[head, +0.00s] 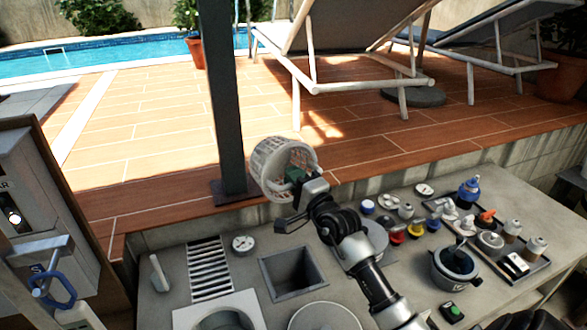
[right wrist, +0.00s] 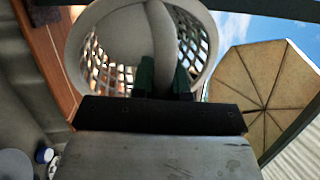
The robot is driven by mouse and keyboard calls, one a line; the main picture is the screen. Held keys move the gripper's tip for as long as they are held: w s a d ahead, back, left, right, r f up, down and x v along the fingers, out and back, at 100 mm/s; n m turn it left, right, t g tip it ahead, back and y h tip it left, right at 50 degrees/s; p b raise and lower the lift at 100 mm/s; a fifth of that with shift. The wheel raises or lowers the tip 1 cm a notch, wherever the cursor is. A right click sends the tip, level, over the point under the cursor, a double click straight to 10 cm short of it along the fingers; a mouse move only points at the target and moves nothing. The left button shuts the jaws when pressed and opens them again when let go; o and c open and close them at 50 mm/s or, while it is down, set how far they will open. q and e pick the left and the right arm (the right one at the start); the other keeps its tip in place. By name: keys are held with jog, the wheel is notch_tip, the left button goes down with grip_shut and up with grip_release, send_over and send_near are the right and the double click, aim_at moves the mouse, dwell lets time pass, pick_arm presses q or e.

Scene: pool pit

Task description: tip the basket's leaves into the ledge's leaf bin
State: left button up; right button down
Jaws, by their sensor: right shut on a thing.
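The white lattice basket (head: 268,172) is held up over the back edge of the ledge, left of the middle of my right arm. It is tilted on its side. My right gripper (head: 297,175) is shut on the basket's handle; in the right wrist view the pale handle band (right wrist: 160,35) runs between the dark green fingers (right wrist: 164,78). I see no leaves in the basket in either view. A square dark recess (head: 291,271) in the ledge top, probably the leaf bin, lies below and in front of the basket. My left gripper is not in view.
A dark post (head: 223,100) stands just left of the basket. A slotted grate (head: 209,268) and a gauge (head: 243,244) are left of the recess. Caps, a pot (head: 455,264) and a tray of bottles crowd the right. A blue-handled fitting (head: 53,288) is far left.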

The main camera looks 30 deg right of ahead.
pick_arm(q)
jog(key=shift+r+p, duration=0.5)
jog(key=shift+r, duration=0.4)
pick_arm(e)
notch_tip(320, 180, up, 3)
jog(key=g, duration=0.3)
